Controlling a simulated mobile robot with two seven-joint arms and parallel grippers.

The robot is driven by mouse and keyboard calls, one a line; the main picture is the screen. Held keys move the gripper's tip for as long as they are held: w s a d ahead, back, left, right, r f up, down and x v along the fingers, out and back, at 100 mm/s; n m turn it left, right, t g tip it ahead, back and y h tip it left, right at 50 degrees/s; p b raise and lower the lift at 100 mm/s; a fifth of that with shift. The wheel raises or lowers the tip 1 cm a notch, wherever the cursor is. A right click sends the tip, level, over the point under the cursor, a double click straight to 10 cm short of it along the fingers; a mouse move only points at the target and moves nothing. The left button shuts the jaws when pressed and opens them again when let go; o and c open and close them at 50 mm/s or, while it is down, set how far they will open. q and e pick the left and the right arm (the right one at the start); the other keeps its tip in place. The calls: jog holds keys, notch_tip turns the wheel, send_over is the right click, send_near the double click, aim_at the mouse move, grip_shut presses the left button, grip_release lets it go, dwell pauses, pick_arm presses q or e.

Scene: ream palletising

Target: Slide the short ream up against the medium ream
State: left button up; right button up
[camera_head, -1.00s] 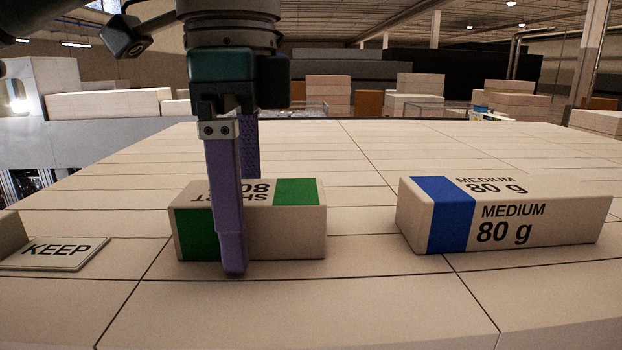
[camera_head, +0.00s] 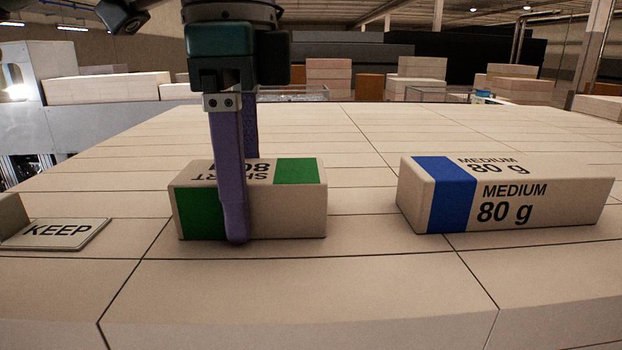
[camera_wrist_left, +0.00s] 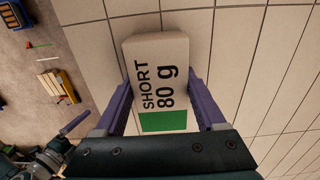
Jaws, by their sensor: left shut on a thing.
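The short ream (camera_head: 290,205), beige with green bands, lies on the paper-stack surface left of the medium ream. My left gripper (camera_head: 240,205) comes down from above and is shut across the short ream, one purple finger on its near face and the other behind it. In the left wrist view the short ream (camera_wrist_left: 157,70) sits between both fingers, its "SHORT 80 g" label up. The medium ream (camera_head: 520,205), beige with a blue band, lies to the right. A clear gap separates the two reams.
A plate marked KEEP (camera_head: 58,234) lies at the left, beside a beige block (camera_head: 10,215). The tiled beige surface (camera_head: 300,290) is bare between the reams and in front of them. Stacked boxes (camera_head: 330,75) stand far behind.

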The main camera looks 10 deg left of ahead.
aim_at(302, 168)
pick_arm(q)
jog(key=shift+d, duration=0.1)
grip_shut()
jog(key=shift+w+d, duration=0.3)
jog(key=shift+d, duration=0.7)
jog(key=shift+w+d, duration=0.3)
jog(key=shift+d, duration=0.65)
jog(key=shift+w+d, duration=0.1)
jog(key=shift+d, duration=0.15)
jog(key=shift+w+d, duration=0.15)
jog(key=shift+d, duration=0.4)
jog(key=shift+w+d, duration=0.15)
jog(key=shift+d, duration=0.4)
jog(key=o, duration=1.6)
grip_release()
jog(key=shift+c, duration=0.2)
